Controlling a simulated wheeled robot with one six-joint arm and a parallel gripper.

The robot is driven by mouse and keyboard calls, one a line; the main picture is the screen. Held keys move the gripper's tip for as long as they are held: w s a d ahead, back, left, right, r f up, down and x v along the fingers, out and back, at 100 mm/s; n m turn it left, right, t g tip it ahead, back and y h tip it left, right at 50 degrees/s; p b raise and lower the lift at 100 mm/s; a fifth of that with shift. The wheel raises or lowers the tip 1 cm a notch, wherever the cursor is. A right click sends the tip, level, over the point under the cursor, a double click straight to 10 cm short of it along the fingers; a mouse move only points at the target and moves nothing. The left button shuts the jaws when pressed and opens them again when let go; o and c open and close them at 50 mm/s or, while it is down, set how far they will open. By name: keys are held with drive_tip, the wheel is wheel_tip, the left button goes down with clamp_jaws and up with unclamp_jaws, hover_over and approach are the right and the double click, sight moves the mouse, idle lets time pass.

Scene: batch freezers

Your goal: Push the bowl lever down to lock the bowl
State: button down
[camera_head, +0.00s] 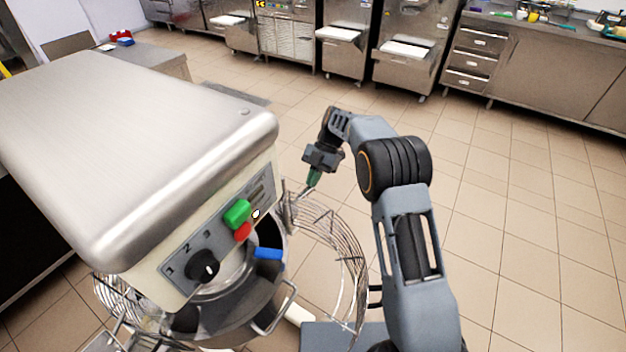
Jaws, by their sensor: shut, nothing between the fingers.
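A large mixer (150,130) with a steel top fills the left side. A short blue handle (268,253) sticks out below its control panel; I cannot tell whether it is the bowl lever. A thin metal rod (299,196) stands at the mixer's right side, close to my gripper's tips. The bowl (225,318) sits under the mixer head, mostly hidden by the head and wire guard. My gripper (313,179), with green fingertips, is shut and empty, pointing down just right of the mixer head. I cannot tell whether it touches the rod or guard.
The wire guard (348,262) swings out to the right of the bowl, between mixer and my arm. The panel has a green button (238,212), a red button (243,231) and a black dial (204,266). Steel counters (530,75) line the back. Open tiled floor lies right.

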drive_tip(key=shift+f, duration=0.2)
idle(0.5)
drive_tip(key=w+d+f+p+v, duration=0.1)
drive_tip(key=p+v, duration=0.2)
drive_tip(key=v, duration=1)
drive_tip(key=shift+d, duration=0.3)
drive_tip(key=shift+w+f, duration=0.1)
